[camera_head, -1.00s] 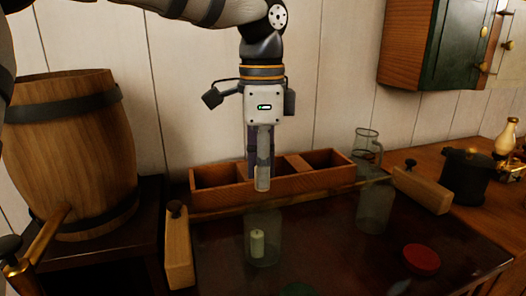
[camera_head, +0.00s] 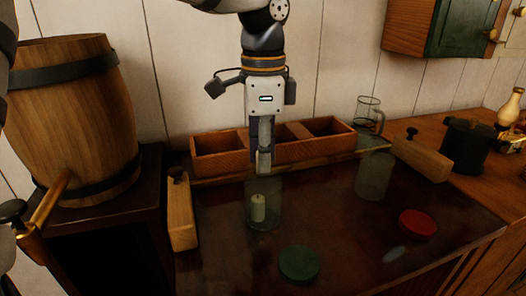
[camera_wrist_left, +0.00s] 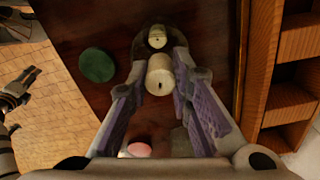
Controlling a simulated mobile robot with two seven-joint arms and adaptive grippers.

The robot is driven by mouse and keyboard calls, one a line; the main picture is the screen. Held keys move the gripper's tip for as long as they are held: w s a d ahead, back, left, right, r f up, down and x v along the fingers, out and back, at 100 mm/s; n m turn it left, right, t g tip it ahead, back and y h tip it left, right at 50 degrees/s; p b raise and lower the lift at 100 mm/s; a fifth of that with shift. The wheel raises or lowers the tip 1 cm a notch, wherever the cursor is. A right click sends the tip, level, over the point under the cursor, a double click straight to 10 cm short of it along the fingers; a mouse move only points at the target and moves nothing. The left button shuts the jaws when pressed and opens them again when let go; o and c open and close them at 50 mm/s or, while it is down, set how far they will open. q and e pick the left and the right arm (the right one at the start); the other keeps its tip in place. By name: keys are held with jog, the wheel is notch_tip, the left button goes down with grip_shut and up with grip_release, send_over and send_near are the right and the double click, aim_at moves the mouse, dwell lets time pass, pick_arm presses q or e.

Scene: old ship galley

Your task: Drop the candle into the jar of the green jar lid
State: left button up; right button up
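The green jar lid (camera_head: 299,264) lies flat on the dark tabletop; it also shows in the left wrist view (camera_wrist_left: 97,65). One glass jar (camera_head: 275,212) stands behind it with a pale candle (camera_head: 257,208) inside. Another glass jar (camera_head: 373,178) stands farther right, near the red lid (camera_head: 418,223). My left gripper (camera_head: 263,160) points down just above the jar with the candle. My right gripper is out of view.
A wooden divided box (camera_head: 225,156) stands along the wall behind the jars. Wooden blocks (camera_head: 182,212) (camera_head: 422,158) flank the tabletop. A barrel (camera_head: 75,125) stands left; a glass mug (camera_head: 368,115) and dark pot (camera_head: 462,145) stand right. The front middle tabletop is mostly clear.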

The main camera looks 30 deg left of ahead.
pick_arm(q)
jog(key=o, duration=0.5)
jog(key=shift+c, duration=0.2)
notch_tip(320, 180, up, 12)
dwell(0.5)
